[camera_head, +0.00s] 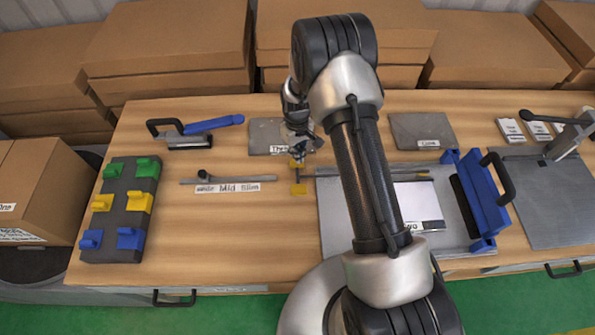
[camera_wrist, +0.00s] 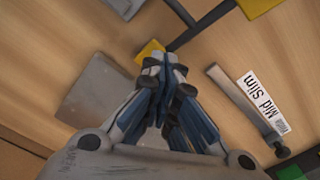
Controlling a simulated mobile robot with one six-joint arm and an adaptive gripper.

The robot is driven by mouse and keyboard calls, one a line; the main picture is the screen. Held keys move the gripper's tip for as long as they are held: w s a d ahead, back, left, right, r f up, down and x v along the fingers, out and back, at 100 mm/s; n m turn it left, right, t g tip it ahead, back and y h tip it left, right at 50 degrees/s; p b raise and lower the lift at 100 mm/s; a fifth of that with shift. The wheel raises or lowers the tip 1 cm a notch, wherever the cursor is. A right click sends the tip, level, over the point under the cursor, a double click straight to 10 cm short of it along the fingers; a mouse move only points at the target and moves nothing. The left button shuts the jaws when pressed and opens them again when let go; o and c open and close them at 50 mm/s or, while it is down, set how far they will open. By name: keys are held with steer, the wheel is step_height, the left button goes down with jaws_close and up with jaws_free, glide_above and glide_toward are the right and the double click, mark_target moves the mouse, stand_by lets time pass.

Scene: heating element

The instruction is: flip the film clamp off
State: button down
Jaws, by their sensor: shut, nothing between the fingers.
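My gripper (camera_head: 299,153) is shut and empty, low over the back middle of the table. In the wrist view its closed fingertips (camera_wrist: 163,62) overlap the edge of a small yellow pad (camera_wrist: 150,50); I cannot tell whether they touch. This pad (camera_head: 297,164) and a second yellow pad (camera_head: 299,189) sit at the ends of a dark crossbar, joined to a long dark rod (camera_head: 325,175) running right over a grey plate. At the plate's right stands a blue clamp-like bar (camera_head: 482,192) with a black handle. I cannot tell for certain which part is the film clamp. My arm hides part of the plate.
A blue-handled tool (camera_head: 205,130) lies at the back left. A thin bar with a "Mid Slim" label (camera_head: 228,188) lies left of the pads. A dark rack (camera_head: 124,212) holds coloured blocks. Cardboard boxes (camera_head: 178,45) line the back.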

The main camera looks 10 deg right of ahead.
step_height(320, 180, up, 5)
steer(key=shift+p, duration=1.2)
steer(key=shift+s+f, duration=0.1)
